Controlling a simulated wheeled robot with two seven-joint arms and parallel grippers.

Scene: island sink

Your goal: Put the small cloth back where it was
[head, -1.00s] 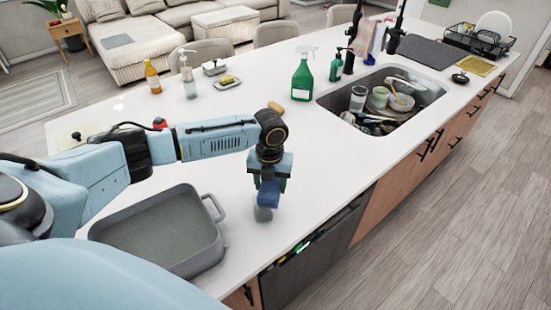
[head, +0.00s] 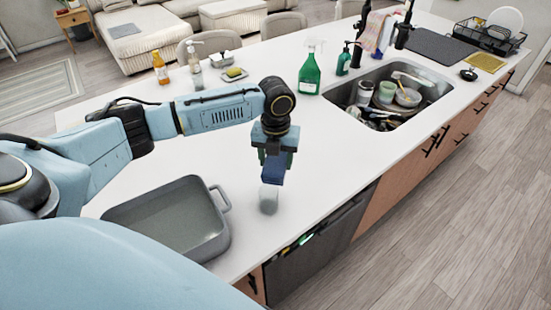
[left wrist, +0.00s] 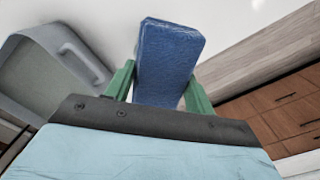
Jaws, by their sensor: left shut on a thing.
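My left gripper (head: 275,160) points down over the front right part of the white countertop. It is shut on a blue, block-shaped cloth (head: 272,174). In the left wrist view the cloth (left wrist: 168,62) is between the green fingers (left wrist: 160,90) and sticks out past them. A pale grey, cup-like shape (head: 268,201) shows on the counter just below the cloth. I cannot tell whether it is a glass or a shadow, or whether the cloth touches it. My right gripper is not in view.
A grey roasting pan (head: 222,240) stands left of the gripper. The sink (head: 398,125) holds several dishes. A green spray bottle (head: 310,72), a dish with a green-topped sponge (head: 235,74) and bottles stand behind. A pink and white towel (head: 378,32) hangs by the faucet. The counter's front edge is near.

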